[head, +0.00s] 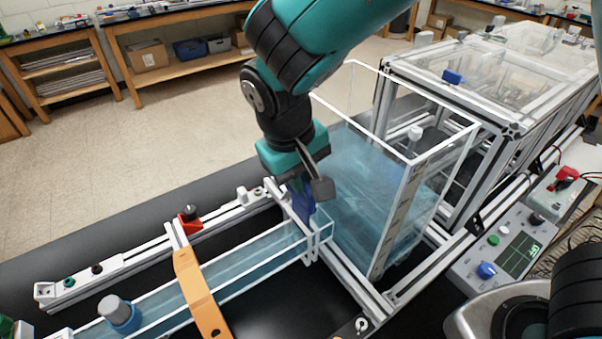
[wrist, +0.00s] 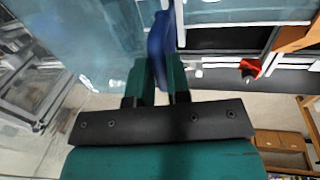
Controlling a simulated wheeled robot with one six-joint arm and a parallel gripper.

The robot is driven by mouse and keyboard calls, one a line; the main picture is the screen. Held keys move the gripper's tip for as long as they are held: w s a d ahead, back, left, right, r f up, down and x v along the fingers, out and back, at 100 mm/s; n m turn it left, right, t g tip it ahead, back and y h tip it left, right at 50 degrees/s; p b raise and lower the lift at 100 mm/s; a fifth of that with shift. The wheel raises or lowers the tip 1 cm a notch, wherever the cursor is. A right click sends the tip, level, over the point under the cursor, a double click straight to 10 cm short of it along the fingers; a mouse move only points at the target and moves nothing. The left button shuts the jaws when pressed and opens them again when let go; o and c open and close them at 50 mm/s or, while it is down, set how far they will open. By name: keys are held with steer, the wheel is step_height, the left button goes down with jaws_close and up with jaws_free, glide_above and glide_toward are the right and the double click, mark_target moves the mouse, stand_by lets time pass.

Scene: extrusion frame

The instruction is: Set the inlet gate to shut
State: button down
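The inlet gate (head: 301,203) is a blue plate standing upright where the clear water channel (head: 235,265) meets the clear tank (head: 400,205). My gripper (head: 305,188) reaches down over it from above, and its fingers hide the upper part. In the wrist view the blue gate (wrist: 160,45) stands between the two teal fingers of my gripper (wrist: 160,72), which look closed on its sides. The gate's lower edge is hard to make out through the clear walls, so I cannot tell how far it is down.
An orange strap (head: 199,295) crosses the channel to the left, with a red clamp (head: 189,217) on the rail behind. A blue-grey knob (head: 120,312) sits at the channel's near-left end. A control box (head: 500,250) stands at the right. Tank walls rise close beside my gripper.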

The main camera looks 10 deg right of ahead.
mark_target(301, 199)
steer(key=shift+f+b, duration=1.85)
steer(key=shift+f, duration=0.95)
steer(key=shift+r, duration=0.1)
steer(key=c, duration=1.1)
jaws_free()
steer(key=shift+r, duration=0.1)
steer(key=s+a+r+b, duration=0.1)
steer(key=a+r, duration=0.2)
steer(key=r, duration=1.4)
steer(key=shift+s, duration=0.15)
steer(key=shift+f, duration=0.1)
